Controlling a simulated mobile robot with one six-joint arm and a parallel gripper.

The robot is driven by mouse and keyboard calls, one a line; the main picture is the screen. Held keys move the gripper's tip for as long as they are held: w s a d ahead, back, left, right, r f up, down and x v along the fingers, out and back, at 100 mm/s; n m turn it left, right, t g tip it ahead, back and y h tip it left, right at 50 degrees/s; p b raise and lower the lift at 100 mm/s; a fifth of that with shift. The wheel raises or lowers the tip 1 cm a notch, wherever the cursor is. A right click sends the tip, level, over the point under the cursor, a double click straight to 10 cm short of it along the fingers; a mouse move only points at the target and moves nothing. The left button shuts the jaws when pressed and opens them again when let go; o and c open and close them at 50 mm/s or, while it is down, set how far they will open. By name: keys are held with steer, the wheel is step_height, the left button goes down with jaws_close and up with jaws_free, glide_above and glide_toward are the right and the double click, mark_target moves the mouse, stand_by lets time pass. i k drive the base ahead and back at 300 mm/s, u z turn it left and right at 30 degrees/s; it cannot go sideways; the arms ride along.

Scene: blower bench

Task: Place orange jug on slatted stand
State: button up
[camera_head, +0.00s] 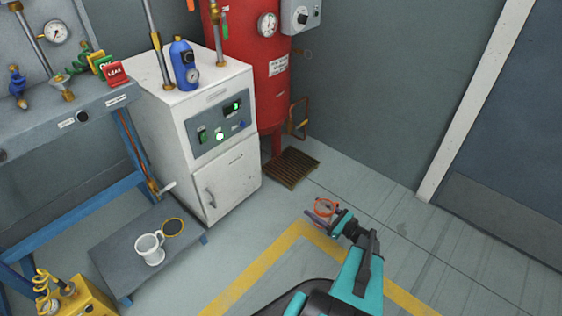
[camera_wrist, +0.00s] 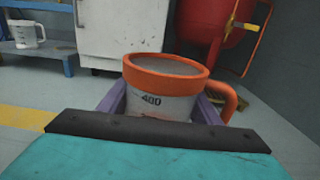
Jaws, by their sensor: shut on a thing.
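The orange jug (camera_wrist: 165,85) has an orange rim and handle and a pale body marked 400. It is upright between the purple fingers of my gripper (camera_wrist: 160,108) in the wrist view. In the head view the jug (camera_head: 326,207) is small, held by my gripper (camera_head: 322,214) above the floor near the yellow line. The slatted stand (camera_head: 291,168) is a low brown slatted platform on the floor, beside the red tank and the white cabinet. My gripper is apart from it, to its lower right. The lower part of the jug is hidden in the wrist view.
The white cabinet (camera_head: 224,150) and red tank (camera_head: 262,80) stand left of and behind the stand. Floor between my gripper and the stand looks clear.

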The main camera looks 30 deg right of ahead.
mark_target(293, 159)
steer(key=z, duration=0.05)
steer(key=i, duration=1.15)
